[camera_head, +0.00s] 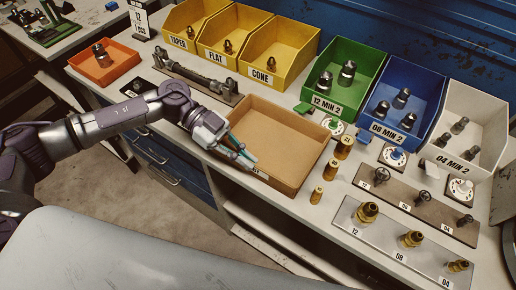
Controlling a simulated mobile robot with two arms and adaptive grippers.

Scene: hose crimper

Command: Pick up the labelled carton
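The labelled carton (283,140) is an open, shallow, empty brown cardboard box in the middle of the workbench. A small white label (262,175) shows on its front wall. My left gripper (245,157) reaches in from the left, with its fingers at the carton's front-left wall near the label. The fingers overlap the wall in the picture. I cannot tell whether they touch it, or how far they are apart. My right gripper is not in view.
Yellow bins (281,52), a green bin (341,73), a blue bin (405,93) and a white bin (473,122) stand behind. Brass fittings (330,170) stand close to the carton's right side. A dark fixture (200,82) lies behind-left. An orange tray (104,64) sits far left.

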